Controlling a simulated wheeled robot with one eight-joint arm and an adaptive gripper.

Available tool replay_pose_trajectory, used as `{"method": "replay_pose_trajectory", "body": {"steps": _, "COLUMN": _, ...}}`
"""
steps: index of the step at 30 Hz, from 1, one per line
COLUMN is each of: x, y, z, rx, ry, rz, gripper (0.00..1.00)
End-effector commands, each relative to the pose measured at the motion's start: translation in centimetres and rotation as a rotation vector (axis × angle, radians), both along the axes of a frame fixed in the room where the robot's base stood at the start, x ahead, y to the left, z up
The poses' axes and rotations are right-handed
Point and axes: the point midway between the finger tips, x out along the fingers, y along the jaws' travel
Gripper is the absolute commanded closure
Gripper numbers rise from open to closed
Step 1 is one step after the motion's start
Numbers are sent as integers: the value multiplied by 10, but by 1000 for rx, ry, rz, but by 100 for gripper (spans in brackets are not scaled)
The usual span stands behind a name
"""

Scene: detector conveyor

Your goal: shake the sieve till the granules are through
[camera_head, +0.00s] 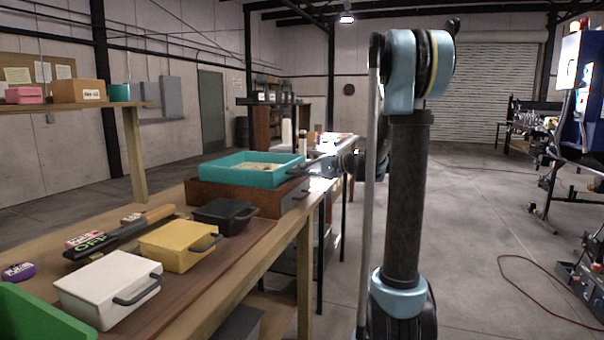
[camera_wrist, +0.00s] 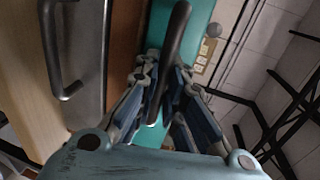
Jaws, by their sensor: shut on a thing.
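The sieve (camera_head: 238,178) is a teal, open-topped rectangular tray. Pale granules (camera_head: 260,167) lie inside it in the head view. It is level, over a brown wooden box (camera_head: 240,198); I cannot tell whether it touches the box. My gripper (camera_head: 322,166) is at the sieve's right side, small and partly hidden by my arm in the head view. In the wrist view, my gripper (camera_wrist: 163,88) is closed around the sieve's dark handle (camera_wrist: 177,35), with the teal wall behind it. What lies under the sieve is hidden.
A black case (camera_head: 225,214), a yellow case (camera_head: 178,244) and a white case (camera_head: 108,288) line the bench's right edge. A green bin (camera_head: 40,315) is at the near left. A shelf (camera_head: 70,107) with boxes is at left. The floor right of the bench is open.

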Motion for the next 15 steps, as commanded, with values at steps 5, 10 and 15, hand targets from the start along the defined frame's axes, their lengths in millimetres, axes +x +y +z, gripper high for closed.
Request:
{"method": "replay_pose_trajectory", "body": {"steps": 5, "x": 7, "y": 25, "z": -1, "rx": -3, "ry": 0, "rz": 4, "gripper": 100}}
{"method": "replay_pose_trajectory", "body": {"steps": 10, "x": 16, "y": 47, "z": -2, "rx": -4, "ry": 1, "rz": 4, "gripper": 100}}
{"method": "replay_pose_trajectory", "body": {"steps": 15, "x": 19, "y": 56, "z": -2, "rx": -4, "ry": 1, "rz": 2, "gripper": 100}}
